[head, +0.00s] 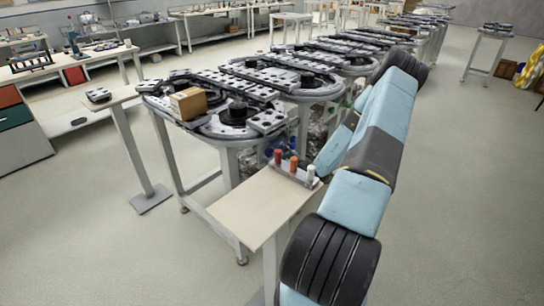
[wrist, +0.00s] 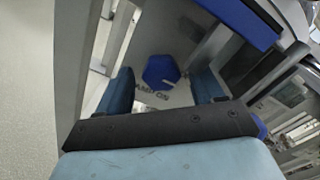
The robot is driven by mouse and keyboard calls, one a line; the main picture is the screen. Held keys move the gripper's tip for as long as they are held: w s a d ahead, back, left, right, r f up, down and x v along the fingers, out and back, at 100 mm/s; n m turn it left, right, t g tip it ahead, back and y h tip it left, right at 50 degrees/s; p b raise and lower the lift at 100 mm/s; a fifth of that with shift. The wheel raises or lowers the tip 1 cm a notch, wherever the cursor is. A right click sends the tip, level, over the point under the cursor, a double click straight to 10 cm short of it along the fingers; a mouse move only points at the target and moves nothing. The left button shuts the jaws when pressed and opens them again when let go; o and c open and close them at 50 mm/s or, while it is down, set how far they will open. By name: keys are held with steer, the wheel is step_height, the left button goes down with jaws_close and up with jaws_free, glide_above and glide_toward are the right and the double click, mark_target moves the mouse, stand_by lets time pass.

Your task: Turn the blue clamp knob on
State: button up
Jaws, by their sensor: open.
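In the wrist view a blue knob (wrist: 161,71), with a faceted outline, sits on a pale grey panel. My gripper (wrist: 163,84) is open and empty, with one blue finger to the left of the knob and one to the right. The knob shows between the fingers, with a gap on each side. How far the fingertips are from the panel is hard to tell. In the head view my arm hides my gripper, and I cannot make out the knob there.
In the wrist view a blue bar (wrist: 240,22) and grey frame posts (wrist: 90,75) stand close by. In the head view a ring track (head: 232,113) carries a cardboard box (head: 188,103). A beige side table (head: 262,207) holds coloured cylinders. Open floor lies right.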

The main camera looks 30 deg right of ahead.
steer(key=shift+c, duration=0.4)
steer(key=c, duration=0.9)
steer(key=shift+a, duration=0.35)
steer(key=shift+c, duration=0.4)
steer(key=shift+s+d, duration=0.1)
steer(key=shift+d, duration=0.15)
